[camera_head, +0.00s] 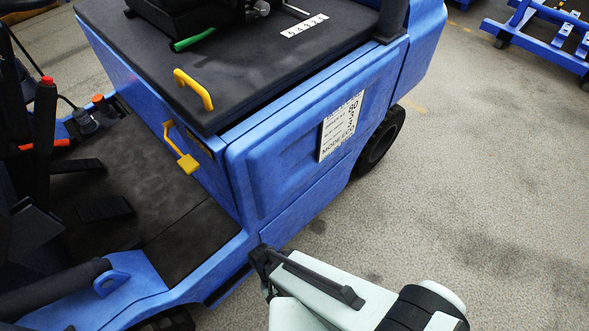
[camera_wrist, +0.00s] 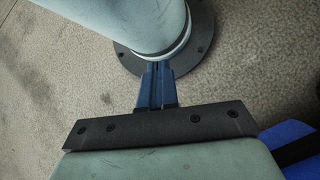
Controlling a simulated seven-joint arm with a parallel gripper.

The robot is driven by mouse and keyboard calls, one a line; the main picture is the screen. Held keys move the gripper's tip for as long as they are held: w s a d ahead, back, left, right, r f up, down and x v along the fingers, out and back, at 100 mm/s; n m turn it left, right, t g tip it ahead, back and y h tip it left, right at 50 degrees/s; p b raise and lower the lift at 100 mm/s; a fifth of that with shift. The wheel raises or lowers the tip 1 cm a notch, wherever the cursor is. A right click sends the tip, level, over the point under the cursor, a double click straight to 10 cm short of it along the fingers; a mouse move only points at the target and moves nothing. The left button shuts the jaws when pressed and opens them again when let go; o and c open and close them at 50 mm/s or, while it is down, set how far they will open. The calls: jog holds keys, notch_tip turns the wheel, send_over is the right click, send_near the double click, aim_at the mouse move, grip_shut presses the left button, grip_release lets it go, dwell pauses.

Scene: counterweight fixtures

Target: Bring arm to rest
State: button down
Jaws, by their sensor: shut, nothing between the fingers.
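My gripper (camera_wrist: 157,72) shows in the wrist view with its two dark blue fingers together and nothing between them. Its fingers point toward a round dark base plate and a pale green column, which look like parts of my own body. In the head view my pale green arm is folded low at the bottom centre, beside the lower corner of a blue vehicle (camera_head: 290,170). The fingertips cannot be made out clearly there.
The vehicle has a black top cover (camera_head: 250,75) with a yellow handle (camera_head: 193,88), a yellow latch (camera_head: 186,160) and a white label plate (camera_head: 341,126). A blue wheeled frame (camera_head: 545,40) stands at the upper right. The concrete floor (camera_head: 480,180) on the right is clear.

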jog(key=w+d+f+m+y, duration=0.2)
jog(key=d, duration=0.7)
jog(key=w+d+f+m+y, duration=0.1)
jog(key=w+d+f+y, duration=0.1)
jog(key=d, duration=0.8)
jog(key=shift+w+d+f+m, duration=0.25)
jog(key=shift+w+m, duration=0.15)
